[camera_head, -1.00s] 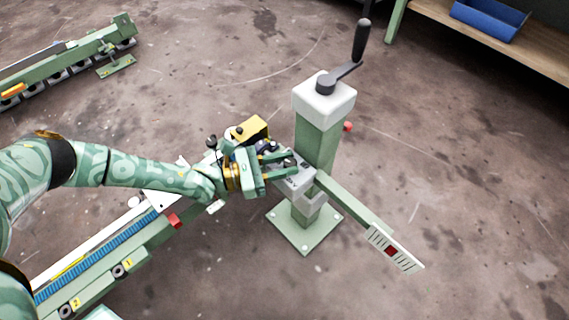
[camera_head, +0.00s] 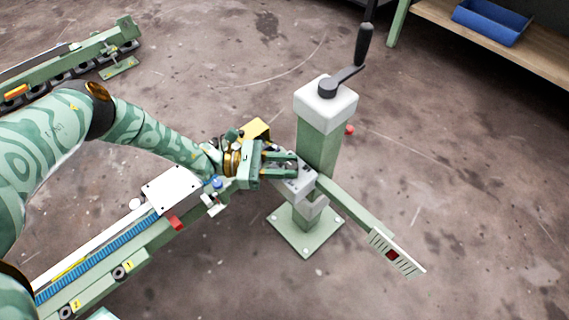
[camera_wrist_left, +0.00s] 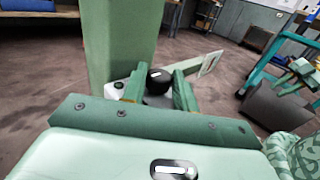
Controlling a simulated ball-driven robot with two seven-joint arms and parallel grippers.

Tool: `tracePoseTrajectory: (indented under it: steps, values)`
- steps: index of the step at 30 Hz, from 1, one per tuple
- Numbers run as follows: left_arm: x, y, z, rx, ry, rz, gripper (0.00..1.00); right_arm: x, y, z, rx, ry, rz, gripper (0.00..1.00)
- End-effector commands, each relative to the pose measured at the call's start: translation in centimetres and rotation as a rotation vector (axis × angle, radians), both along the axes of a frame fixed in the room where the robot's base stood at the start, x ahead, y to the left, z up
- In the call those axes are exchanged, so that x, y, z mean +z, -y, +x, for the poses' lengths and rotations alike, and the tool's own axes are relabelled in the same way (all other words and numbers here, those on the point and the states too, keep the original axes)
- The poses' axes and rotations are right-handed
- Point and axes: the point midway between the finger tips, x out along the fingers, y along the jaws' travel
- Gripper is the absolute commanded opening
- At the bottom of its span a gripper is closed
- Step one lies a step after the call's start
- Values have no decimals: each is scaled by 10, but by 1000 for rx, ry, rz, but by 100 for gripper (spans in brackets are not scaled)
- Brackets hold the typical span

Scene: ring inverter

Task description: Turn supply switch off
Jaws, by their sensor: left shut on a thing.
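A grey switch box (camera_head: 300,190) is fixed to the near side of a green post (camera_head: 317,150). In the left wrist view, a round black knob (camera_wrist_left: 159,77) with a small white mark stands between the fingers of my left gripper (camera_wrist_left: 160,85). My left gripper (camera_head: 295,166) is shut on this knob, over the box. In the head view the fingers hide the knob. I cannot read the knob's setting. My right gripper is in neither current view.
The post has a white cap with a black crank (camera_head: 348,75) and a side arm ending in a marked scale plate (camera_head: 394,252). A rail with a blue strip (camera_head: 105,260) lies below my left arm. A yellow block (camera_head: 256,129) is behind the gripper. Floor to the right is clear.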

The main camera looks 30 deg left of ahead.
Motion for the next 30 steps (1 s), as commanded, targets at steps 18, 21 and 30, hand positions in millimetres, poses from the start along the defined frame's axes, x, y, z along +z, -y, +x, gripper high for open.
tracePoseTrajectory:
  steps: [18,21,30]
  values:
    - [1,0,1,2,2,-1,51,0,0,0,0,1,0,27]
    - [1,-1,0,2,1,0,51,1,0,0,0,1,0,27]
    - [3,-49,-20,6,3,3,51,-1,9,-13,15,-46,-44,27]
